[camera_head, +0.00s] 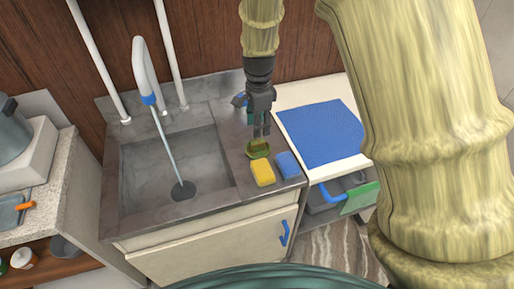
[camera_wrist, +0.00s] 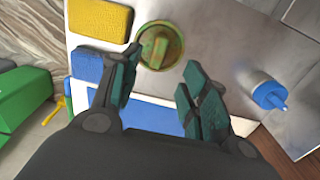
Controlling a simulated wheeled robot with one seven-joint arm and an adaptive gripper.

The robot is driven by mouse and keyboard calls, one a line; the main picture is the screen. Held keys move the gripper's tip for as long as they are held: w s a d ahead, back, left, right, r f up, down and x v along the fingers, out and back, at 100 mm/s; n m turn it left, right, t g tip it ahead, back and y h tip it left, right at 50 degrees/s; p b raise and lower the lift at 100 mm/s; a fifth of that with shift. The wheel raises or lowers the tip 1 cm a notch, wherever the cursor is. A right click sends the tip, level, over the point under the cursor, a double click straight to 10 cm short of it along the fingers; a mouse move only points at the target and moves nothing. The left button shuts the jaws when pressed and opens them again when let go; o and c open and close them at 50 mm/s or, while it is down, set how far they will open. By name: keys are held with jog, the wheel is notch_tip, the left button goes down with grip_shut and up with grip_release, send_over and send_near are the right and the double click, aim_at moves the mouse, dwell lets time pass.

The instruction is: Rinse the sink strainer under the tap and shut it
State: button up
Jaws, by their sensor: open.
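The sink strainer (camera_head: 258,150), round and green-brown with a raised knob, sits on the steel counter right of the basin. It shows at the top of the wrist view (camera_wrist: 160,45). My gripper (camera_head: 261,133) is open and empty just above it, and the strainer lies ahead of the parted fingertips (camera_wrist: 160,75). The white tap (camera_head: 146,72) with a blue tip arches over the sink (camera_head: 140,165). A thin pale stream (camera_head: 168,140) runs from it to the dark drain (camera_head: 183,190). A blue lever (camera_head: 239,99) stands behind my gripper, also in the wrist view (camera_wrist: 268,93).
A yellow sponge (camera_head: 263,172) and a blue sponge (camera_head: 288,165) lie close in front of the strainer. A blue mat (camera_head: 322,133) covers the white top at right. The basin looks empty apart from the stream.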

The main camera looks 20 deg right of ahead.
aim_at(258, 141)
notch_tip(258, 141, down, 3)
jog(key=shift+r, duration=0.15)
jog(key=shift+f+p, duration=0.65)
jog(key=shift+f, duration=0.05)
jog(key=shift+s+a+f+p, duration=0.15)
jog(key=shift+f+p, duration=0.7)
jog(key=shift+f, duration=1.35)
grip_shut()
